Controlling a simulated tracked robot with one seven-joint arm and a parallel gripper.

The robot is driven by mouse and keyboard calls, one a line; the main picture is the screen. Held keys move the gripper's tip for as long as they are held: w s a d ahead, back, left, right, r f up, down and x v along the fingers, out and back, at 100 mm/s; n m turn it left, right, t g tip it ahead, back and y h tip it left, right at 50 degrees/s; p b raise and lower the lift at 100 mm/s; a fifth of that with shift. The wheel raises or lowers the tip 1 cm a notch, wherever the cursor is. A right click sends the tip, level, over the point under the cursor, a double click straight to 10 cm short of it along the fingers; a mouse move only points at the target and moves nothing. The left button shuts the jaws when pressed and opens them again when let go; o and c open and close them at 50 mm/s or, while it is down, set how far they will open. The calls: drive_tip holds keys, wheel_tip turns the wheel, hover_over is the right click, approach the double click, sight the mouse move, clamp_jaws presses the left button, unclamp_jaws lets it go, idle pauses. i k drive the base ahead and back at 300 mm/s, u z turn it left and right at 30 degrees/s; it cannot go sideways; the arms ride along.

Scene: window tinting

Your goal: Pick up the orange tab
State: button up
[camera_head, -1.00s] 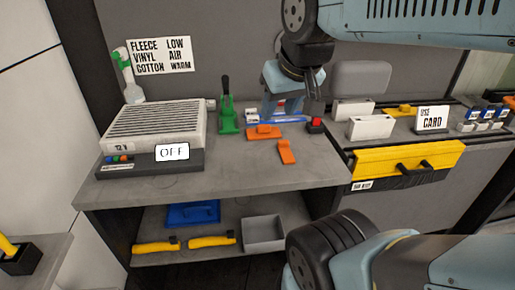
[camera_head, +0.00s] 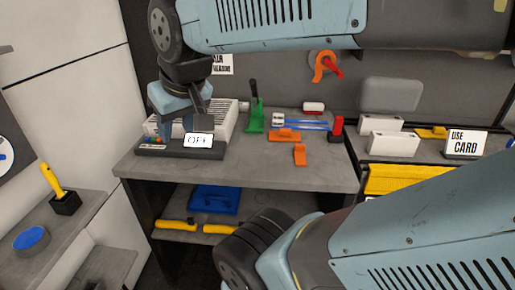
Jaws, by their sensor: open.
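Two orange pieces lie on the grey workbench (camera_head: 235,172): a wider one (camera_head: 285,135) behind and a smaller upright-oriented strip (camera_head: 300,155) in front of it, nearer the bench edge. I cannot tell for certain which is the tab. My gripper (camera_head: 176,126) is open and points down at the left of the bench, in front of the pale slatted machine (camera_head: 225,128) with the OFF sign (camera_head: 198,140). It is well to the left of both orange pieces. Its fingertips are partly hard to make out against the machine.
A green clamp-like tool (camera_head: 255,118), a clear-blue roll (camera_head: 305,124) and a red block (camera_head: 337,126) stand near the orange pieces. White boxes (camera_head: 390,143) are at right. A blue tray (camera_head: 214,199) is on the lower shelf. My arm covers the lower right.

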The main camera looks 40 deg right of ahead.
sight(299, 149)
drive_tip(key=u, duration=0.7)
drive_tip(key=k, duration=2)
drive_tip(key=z, duration=1.8)
drive_tip(key=i, duration=1)
drive_tip(key=u, duration=0.05)
